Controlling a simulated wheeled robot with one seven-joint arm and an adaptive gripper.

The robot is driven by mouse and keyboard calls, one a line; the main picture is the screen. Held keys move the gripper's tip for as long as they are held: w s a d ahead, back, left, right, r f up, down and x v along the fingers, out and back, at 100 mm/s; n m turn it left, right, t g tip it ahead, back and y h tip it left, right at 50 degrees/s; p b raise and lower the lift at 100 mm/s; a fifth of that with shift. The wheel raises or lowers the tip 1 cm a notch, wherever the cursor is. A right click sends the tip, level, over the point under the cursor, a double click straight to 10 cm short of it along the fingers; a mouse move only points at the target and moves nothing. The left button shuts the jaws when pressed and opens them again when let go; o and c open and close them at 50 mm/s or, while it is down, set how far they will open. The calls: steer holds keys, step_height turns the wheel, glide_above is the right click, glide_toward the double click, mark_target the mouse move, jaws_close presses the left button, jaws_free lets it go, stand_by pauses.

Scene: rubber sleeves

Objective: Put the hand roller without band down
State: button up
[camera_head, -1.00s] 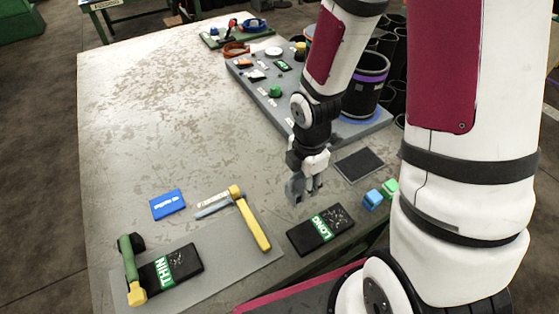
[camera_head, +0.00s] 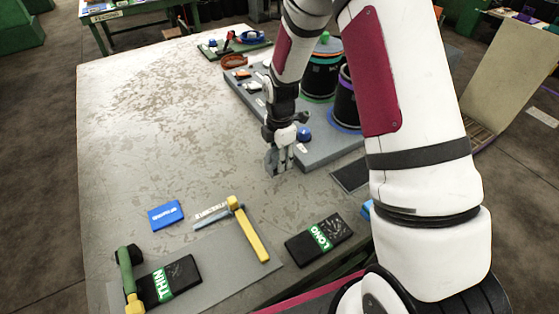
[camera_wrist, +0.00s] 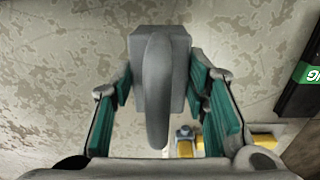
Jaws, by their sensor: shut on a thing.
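My gripper (camera_head: 281,157) is shut on a grey tool, seemingly the hand roller (camera_wrist: 168,75), in the wrist view. A blocky grey head shows with a curved grey part running along it, between the teal finger pads. No band shows on it. In the head view the gripper hangs above the bare tabletop (camera_head: 150,110), left of the grey board. The held tool is small there, and I cannot tell whether it touches the table.
A yellow-handled tool (camera_head: 249,232) and a green-handled tool (camera_head: 127,275) lie on or by a grey mat (camera_head: 225,280). THIN (camera_head: 185,274) and LONG (camera_head: 318,240) boxes and a blue packet (camera_head: 166,214) lie in front. The grey board (camera_head: 318,153) with parts stands right. The left tabletop is clear.

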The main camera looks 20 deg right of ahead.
steer(key=shift+f, duration=1)
steer(key=shift+f, duration=0.15)
steer(key=o, duration=1.3)
